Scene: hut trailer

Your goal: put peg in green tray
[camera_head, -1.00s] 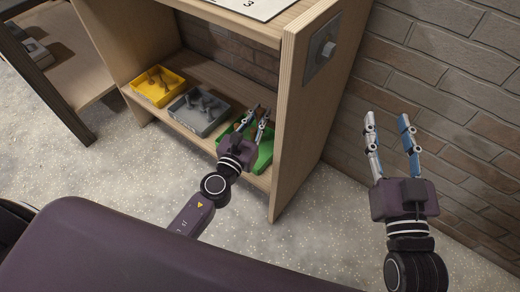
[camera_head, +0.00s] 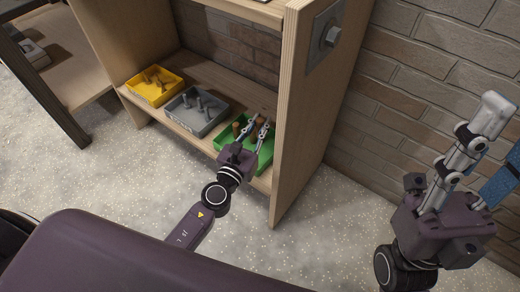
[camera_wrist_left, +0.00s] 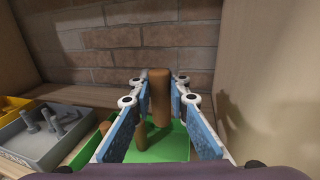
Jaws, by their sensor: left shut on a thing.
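My left gripper (camera_head: 258,126) is over the green tray (camera_head: 264,160) on the low shelf. It is shut on a brown wooden peg (camera_wrist_left: 160,98), which stands upright between the blue finger pads in the left wrist view. The peg's lower end is above or inside the tray (camera_wrist_left: 172,150); I cannot tell whether it touches the floor of it. Other brown pegs (camera_wrist_left: 140,136) stand in the tray, one also showing beside the gripper in the head view (camera_head: 236,130). My right gripper (camera_head: 492,145) is open and empty, in front of the brick wall.
A grey tray (camera_head: 192,127) and a yellow tray (camera_head: 150,98), both with pegs, stand left of the green one. A wooden side panel (camera_head: 308,140) rises close to the right of the green tray. A brick wall (camera_head: 420,90) stands behind.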

